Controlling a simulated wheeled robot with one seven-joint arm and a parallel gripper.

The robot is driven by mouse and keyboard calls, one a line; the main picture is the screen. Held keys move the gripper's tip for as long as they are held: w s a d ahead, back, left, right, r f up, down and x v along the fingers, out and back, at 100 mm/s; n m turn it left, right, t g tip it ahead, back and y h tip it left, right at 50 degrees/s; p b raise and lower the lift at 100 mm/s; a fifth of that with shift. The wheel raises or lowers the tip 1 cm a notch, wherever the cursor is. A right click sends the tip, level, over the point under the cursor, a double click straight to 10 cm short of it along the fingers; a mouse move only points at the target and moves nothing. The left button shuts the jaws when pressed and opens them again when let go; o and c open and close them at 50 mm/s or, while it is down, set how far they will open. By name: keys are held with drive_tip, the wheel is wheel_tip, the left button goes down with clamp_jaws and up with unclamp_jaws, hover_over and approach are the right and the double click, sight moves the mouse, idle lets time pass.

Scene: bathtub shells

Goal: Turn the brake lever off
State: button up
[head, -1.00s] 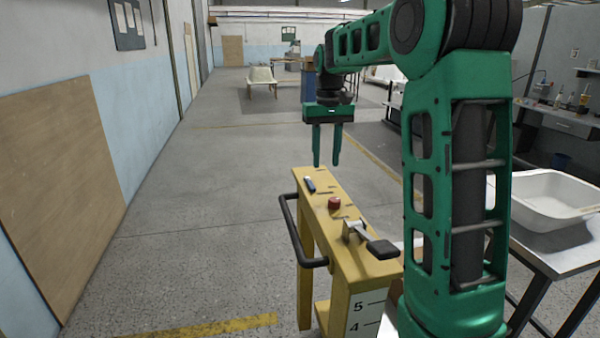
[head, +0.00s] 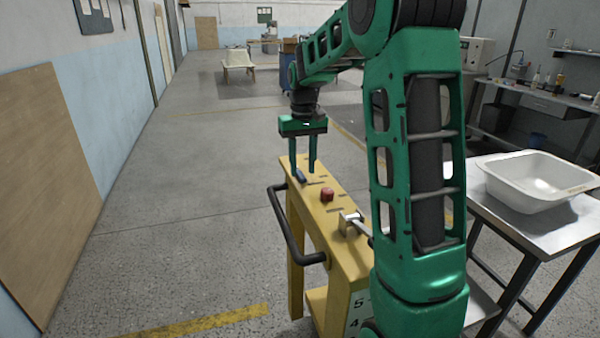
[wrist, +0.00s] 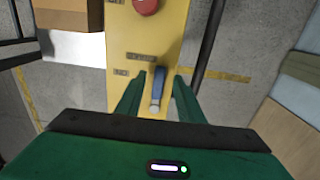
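A small lever with a blue grip (head: 300,176) sits at the far end of the yellow stand's top (head: 325,215). In the wrist view the blue lever (wrist: 157,86) lies between the two fingers. My gripper (head: 302,168) points down, open, with a finger on either side of it. The wrist view shows gaps between the lever and the fingers of my gripper (wrist: 157,78). I cannot tell whether the fingertips are above it or down at its height. Marks beside the lever are too small to read.
A red button (head: 327,194) and a metal lever bracket (head: 350,222) are nearer on the stand. A black rail (head: 285,232) runs along its left side. A white basin (head: 540,180) rests on a table at right. The floor at left is clear.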

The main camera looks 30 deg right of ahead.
drive_tip(key=shift+f, duration=1.1)
clamp_jaws()
